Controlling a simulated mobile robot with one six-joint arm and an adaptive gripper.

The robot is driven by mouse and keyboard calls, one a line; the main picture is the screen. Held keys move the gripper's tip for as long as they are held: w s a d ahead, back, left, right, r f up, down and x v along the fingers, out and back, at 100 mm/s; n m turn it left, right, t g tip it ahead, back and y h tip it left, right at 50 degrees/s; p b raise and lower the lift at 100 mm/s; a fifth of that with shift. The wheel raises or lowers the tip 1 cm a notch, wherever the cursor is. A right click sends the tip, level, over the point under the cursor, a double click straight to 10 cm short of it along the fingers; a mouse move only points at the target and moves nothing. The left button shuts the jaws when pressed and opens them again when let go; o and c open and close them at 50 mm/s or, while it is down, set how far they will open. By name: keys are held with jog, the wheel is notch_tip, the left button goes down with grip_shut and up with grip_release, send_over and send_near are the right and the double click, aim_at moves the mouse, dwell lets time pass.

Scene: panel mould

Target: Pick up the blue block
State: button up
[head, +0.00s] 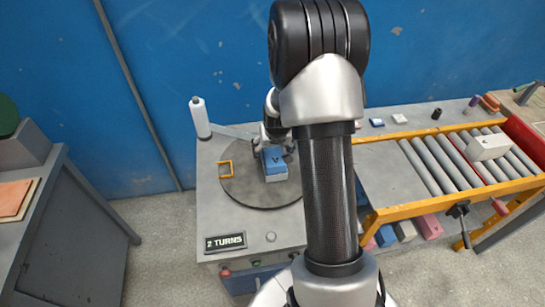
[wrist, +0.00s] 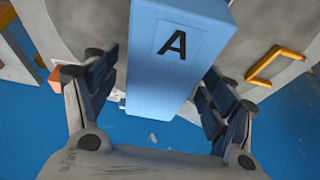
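The blue block (head: 274,153) sits on the dark round turntable (head: 243,190), with a paler grey-white part showing below its blue top. In the wrist view the blue block (wrist: 172,70) carries a black letter A and reaches in between my fingers. My gripper (head: 272,136) is at the block's far side in the head view, partly hidden by my arm. In the wrist view my gripper (wrist: 160,95) is open, with one finger on each side of the block. A narrow gap shows at the left finger; I cannot tell whether the right finger touches.
A "2 TURNS" sign (head: 225,242) lies in front. A yellow-framed roller conveyor (head: 440,165) with a white block (head: 488,147) is at right.

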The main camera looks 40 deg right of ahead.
jog(key=c, duration=1.6)
